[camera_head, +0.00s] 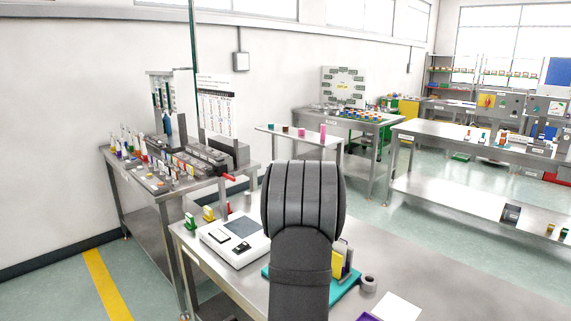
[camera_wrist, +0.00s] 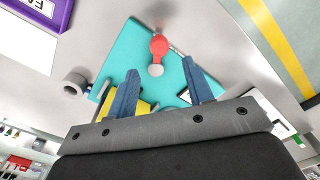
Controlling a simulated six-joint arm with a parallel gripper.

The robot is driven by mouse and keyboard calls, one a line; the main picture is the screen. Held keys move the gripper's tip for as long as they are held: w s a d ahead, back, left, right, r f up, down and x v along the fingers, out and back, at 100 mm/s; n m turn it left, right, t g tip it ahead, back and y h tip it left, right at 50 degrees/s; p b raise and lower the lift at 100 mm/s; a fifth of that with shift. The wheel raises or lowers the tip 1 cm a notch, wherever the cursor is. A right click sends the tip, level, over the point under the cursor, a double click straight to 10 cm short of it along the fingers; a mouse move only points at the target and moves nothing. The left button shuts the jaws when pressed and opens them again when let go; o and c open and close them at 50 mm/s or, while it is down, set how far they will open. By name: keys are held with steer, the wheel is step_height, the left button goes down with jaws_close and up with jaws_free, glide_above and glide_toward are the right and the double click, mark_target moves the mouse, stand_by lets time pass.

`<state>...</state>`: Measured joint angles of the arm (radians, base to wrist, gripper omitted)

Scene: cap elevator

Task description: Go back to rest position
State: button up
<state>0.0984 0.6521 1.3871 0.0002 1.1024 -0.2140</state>
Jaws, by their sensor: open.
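My gripper (camera_wrist: 159,65) shows in the wrist view as two blue fingers, spread apart with nothing held between them. A small red piece (camera_wrist: 159,45) with a pale round end lies beyond and between the fingertips, over a teal mat (camera_wrist: 118,82). I cannot tell how far it is from the fingers. A yellow block (camera_wrist: 118,110) is partly hidden behind the left finger. In the head view my dark arm stands in the middle and hides my gripper. The teal mat (camera_head: 345,291) and yellow block (camera_head: 337,264) show beside the arm.
On the steel table, a white device (camera_head: 235,242) stands left of my arm. A grey ring (camera_head: 368,282) and white sheet (camera_head: 397,307) lie to the right. A purple tray (camera_wrist: 40,12) is near the sheet. A side bench (camera_head: 160,190) holds bottles and racks.

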step_height(320, 180, down, 7)
steer(key=shift+f, duration=0.15)
steer(key=shift+d+f, duration=0.15)
steer(key=shift+s+d+n, duration=0.15)
steer(key=shift+d+n, duration=0.55)
steer(key=shift+n, duration=0.7)
steer(key=o, duration=1)
steer(key=shift+r, duration=0.3)
steer(key=shift+o, duration=0.8)
steer(key=w+r+n, duration=0.1)
steer(key=r+n, duration=0.1)
steer(key=r, duration=0.5)
steer(key=w+r+n, duration=0.2)
steer(key=r, duration=0.6)
steer(key=shift+w+a+r+n, duration=0.15)
steer(key=shift+w+a+n, duration=0.1)
steer(key=shift+a+n, duration=0.15)
step_height(320, 180, down, 10)
steer(key=shift+r, duration=0.2)
